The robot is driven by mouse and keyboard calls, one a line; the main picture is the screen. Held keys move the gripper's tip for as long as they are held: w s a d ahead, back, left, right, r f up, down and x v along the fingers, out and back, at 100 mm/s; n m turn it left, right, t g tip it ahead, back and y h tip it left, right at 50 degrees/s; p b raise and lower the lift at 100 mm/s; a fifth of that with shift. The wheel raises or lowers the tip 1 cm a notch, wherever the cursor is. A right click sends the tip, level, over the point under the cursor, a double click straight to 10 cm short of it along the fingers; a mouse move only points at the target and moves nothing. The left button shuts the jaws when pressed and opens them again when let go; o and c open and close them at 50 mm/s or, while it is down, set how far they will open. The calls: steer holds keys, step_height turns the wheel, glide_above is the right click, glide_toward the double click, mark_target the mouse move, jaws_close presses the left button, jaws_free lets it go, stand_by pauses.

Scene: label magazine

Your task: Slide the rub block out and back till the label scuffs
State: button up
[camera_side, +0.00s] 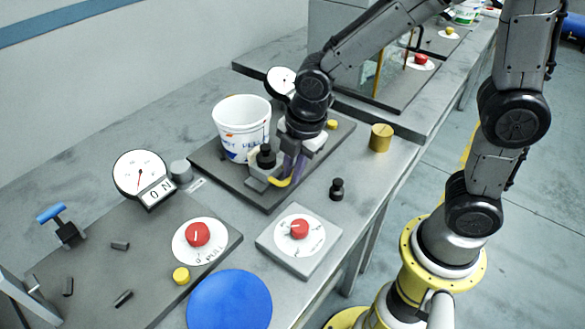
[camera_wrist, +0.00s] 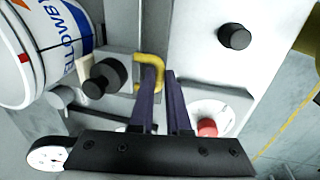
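A white tub (camera_side: 241,125) with blue lettering and orange marks on its label stands on a dark base plate; in the wrist view it (camera_wrist: 45,45) fills the upper left. The rub block (camera_side: 263,172) is a grey block with a black knob and a yellow handle, close beside the tub's front; its pale face is towards the label (camera_wrist: 78,40). I cannot tell whether they touch. My gripper (camera_side: 291,178) has purple fingers on either side of the yellow handle (camera_wrist: 157,72), with little gap left, and appears shut on it. No scuff is clear on the label.
A dial gauge (camera_side: 282,81) stands behind the tub. A black knob-shaped piece (camera_side: 337,188) and a yellow cylinder (camera_side: 381,137) stand right of the plate. A red-knob panel (camera_side: 297,240) and blue disc (camera_side: 229,300) lie in front. Another gauge (camera_side: 139,174) is at left.

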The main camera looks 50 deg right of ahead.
jaws_close()
stand_by(1.0)
steer(key=d, duration=0.7)
steer(key=shift+d, duration=0.35)
steer(key=o, duration=0.6)
jaws_free()
steer(key=s+r, duration=0.1)
steer(key=r, duration=0.8)
steer(key=s+r, duration=0.1)
steer(key=r, duration=0.3)
steer(key=shift+s+r, duration=0.35)
